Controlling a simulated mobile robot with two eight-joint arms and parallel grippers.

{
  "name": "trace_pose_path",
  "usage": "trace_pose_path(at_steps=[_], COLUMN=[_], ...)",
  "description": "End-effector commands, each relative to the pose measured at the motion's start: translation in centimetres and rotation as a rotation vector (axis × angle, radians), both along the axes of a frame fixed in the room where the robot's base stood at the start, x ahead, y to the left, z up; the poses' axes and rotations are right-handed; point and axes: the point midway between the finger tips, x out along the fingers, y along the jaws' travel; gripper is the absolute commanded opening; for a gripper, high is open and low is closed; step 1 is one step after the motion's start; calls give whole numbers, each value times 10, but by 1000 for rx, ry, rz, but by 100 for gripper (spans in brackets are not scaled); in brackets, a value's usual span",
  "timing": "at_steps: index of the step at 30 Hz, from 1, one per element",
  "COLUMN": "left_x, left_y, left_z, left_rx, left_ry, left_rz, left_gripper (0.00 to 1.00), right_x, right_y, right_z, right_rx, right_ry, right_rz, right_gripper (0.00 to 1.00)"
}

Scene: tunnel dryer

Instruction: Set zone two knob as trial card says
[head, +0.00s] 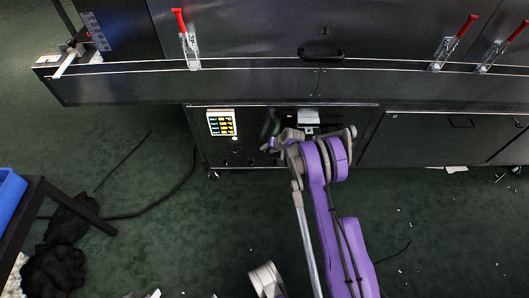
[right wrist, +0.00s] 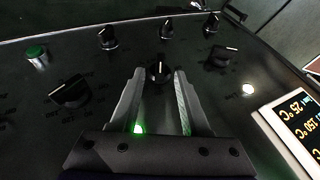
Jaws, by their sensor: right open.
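The control panel (head: 250,150) is set in the front of the dark machine, below its ledge. In the right wrist view, several black knobs with white pointer marks stand on it. My right gripper (right wrist: 159,80) is open, with one finger on each side of a black knob (right wrist: 158,70). The knob stands between the fingertips, and I see no clear grip on it. I cannot read which zone this knob belongs to. In the head view, my right gripper (head: 271,130) is at the panel, largely dark and hard to make out. I cannot read any trial card. My left gripper does not show.
Other knobs (right wrist: 220,57) and a green button (right wrist: 37,57) surround the gripper closely. A display with lit digits (head: 222,124) is on the panel's left. Red-handled clamps (head: 188,45) stand above. Cables and a dark cloth heap (head: 55,268) lie on the green floor.

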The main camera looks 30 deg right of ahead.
Motion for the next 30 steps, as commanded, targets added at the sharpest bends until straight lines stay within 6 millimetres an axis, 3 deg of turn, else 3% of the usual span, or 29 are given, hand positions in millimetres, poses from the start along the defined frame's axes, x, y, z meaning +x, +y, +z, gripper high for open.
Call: trace_pose_path(at_steps=[3,8,19,27,30], left_x=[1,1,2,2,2], left_y=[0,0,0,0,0], left_z=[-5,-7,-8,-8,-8], left_rx=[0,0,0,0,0], left_ry=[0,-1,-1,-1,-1], left_rz=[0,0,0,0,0], left_gripper=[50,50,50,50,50], right_x=[12,21,23,23,23], right_y=[4,5,6,6,6], right_z=[-19,-33,-37,-37,-37], right_rx=[1,-1,-1,-1,-1], right_ry=[-1,0,1,1,1], right_rz=[0,1,0,0,0], right_gripper=[46,46,46,0,0])
